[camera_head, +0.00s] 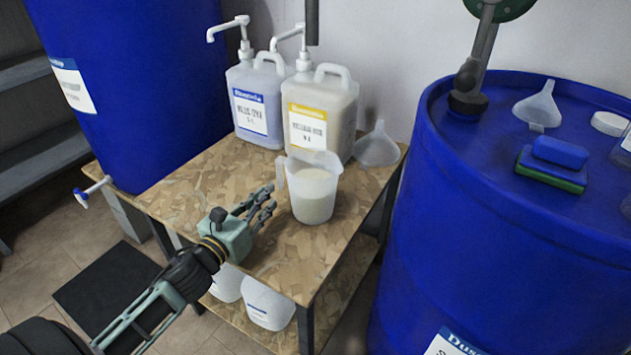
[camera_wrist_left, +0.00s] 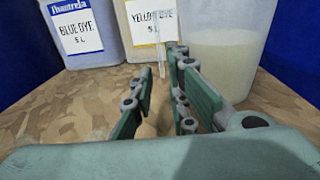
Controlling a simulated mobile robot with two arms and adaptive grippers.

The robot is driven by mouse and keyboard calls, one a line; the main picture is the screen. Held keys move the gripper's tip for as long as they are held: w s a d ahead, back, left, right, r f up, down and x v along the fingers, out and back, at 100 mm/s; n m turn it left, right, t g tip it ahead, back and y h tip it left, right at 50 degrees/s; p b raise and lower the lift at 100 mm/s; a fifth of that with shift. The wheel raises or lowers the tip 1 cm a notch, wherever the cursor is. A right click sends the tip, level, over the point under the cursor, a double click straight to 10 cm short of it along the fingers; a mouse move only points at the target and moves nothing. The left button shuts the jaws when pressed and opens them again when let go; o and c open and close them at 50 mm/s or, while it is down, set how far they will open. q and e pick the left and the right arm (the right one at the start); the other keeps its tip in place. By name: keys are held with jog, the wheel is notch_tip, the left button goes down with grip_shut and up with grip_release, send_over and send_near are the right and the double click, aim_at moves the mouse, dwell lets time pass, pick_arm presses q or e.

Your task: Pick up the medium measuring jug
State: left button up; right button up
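A translucent measuring jug (camera_head: 314,195) with pale contents in its lower part stands upright near the middle of the wooden table. Its handle is on the left side. In the left wrist view the jug (camera_wrist_left: 222,58) stands at the right, partly hidden by a finger. My left gripper (camera_head: 264,207) is just left of the jug, low over the table, with its fingers towards the jug's handle side. Its fingers (camera_wrist_left: 160,108) are apart with nothing between them. I cannot tell whether the right finger touches the jug. My right gripper is not in view.
A blue dye canister (camera_head: 256,103) and yellow dye canister (camera_head: 320,112), with pumps, stand behind the jug. A clear funnel (camera_head: 376,148) is behind right. Large blue drums flank the table (camera_head: 180,195); the right drum (camera_head: 480,220) holds another funnel and sponges. The table's front left is bare.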

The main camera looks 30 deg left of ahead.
aim_at(278, 179)
pick_arm(q)
jog(key=shift+w+d+r+b, duration=0.1)
jog(key=shift+w+b, duration=0.2)
jog(key=shift+w, duration=1.7)
jog(key=shift+w+d+r+b, duration=0.1)
jog(key=shift+w+b, duration=0.2)
jog(key=shift+w, duration=1.65)
grip_shut()
jog(key=shift+r, duration=0.2)
jog(key=shift+r, duration=0.1)
